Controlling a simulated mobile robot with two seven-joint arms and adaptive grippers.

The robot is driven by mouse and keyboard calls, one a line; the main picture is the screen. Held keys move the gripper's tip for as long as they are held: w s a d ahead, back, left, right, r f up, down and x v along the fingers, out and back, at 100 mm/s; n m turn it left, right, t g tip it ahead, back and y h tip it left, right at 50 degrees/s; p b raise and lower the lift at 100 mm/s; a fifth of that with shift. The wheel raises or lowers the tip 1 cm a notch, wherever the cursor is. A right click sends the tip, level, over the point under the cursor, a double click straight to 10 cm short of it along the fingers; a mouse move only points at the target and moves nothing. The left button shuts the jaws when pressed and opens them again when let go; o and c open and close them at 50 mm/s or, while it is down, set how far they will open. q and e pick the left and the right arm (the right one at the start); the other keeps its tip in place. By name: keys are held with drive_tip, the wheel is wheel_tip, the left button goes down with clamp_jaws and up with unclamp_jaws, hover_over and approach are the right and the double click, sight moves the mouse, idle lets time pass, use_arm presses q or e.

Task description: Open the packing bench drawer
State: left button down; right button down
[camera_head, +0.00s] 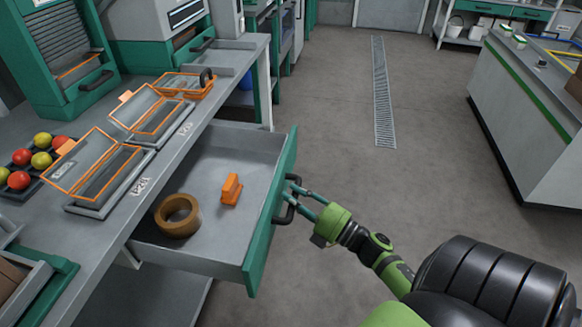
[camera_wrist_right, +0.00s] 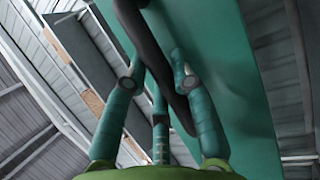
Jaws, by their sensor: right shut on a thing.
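The packing bench drawer (camera_head: 205,160) is pulled well out from under the bench. Its front panel (camera_head: 271,215) is green with a dark bar handle (camera_head: 288,205). My right gripper (camera_head: 291,190) is shut on the handle, reaching it from the right. In the right wrist view the fingers (camera_wrist_right: 160,85) close around the dark handle (camera_wrist_right: 150,45), with the green drawer front (camera_wrist_right: 225,60) behind it. Inside the drawer lie a brown tape roll (camera_head: 177,216) and an orange object (camera_head: 231,189). My left gripper is not in view.
The floor (camera_head: 345,190) right of the drawer is clear. A grey counter (camera_head: 530,120) stands at the right.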

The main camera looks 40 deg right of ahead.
drive_tip(key=c, duration=1)
unclamp_jaws()
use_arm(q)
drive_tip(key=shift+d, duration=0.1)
use_arm(e)
drive_tip(key=v, duration=1.2)
